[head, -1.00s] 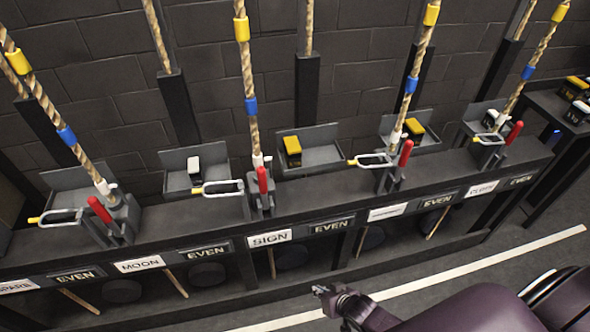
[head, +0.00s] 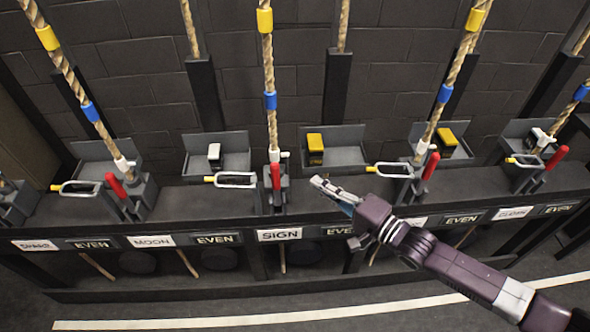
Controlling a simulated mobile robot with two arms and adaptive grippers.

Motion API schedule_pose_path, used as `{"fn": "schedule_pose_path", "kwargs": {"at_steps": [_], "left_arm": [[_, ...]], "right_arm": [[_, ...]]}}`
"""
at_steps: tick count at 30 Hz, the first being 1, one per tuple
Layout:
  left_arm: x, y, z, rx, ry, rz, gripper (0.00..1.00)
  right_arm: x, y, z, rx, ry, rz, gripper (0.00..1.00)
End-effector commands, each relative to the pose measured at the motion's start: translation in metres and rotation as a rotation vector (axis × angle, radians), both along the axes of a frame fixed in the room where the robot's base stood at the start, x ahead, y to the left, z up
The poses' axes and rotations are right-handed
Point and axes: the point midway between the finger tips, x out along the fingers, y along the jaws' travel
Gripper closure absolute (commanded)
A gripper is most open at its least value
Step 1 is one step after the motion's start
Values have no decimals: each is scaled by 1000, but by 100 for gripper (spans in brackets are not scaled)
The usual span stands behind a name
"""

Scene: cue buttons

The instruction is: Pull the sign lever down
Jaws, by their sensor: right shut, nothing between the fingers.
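The SIGN label (head: 279,235) is a white plate on the front of the long dark bench. Above it stands the sign lever (head: 276,178), with a red handle pointing up, beside a rope with yellow and blue bands (head: 270,100). My right gripper (head: 318,184) is shut and empty. It appears just right of the red handle, apart from it, over the bench's front edge. My left gripper is not in view.
Similar red levers stand left (head: 117,186) and right (head: 430,166) along the bench. A yellow-tipped metal loop (head: 230,180) sits left of the sign lever. A tray with a yellow block (head: 315,143) lies behind my right gripper.

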Motion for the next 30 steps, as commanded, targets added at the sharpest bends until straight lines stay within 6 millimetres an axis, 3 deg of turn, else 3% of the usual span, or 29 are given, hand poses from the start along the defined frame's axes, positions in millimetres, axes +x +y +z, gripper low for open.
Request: {"fn": "schedule_pose_path", "kwargs": {"at_steps": [5, 19, 30], "left_arm": [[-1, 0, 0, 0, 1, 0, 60], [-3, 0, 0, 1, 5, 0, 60], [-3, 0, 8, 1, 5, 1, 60]], "right_arm": [[1, -5, 14, 82, 20, 22, 100], [4, -2, 16, 93, 23, 24, 100], [53, 45, 19, 94, 20, 24, 100]]}}
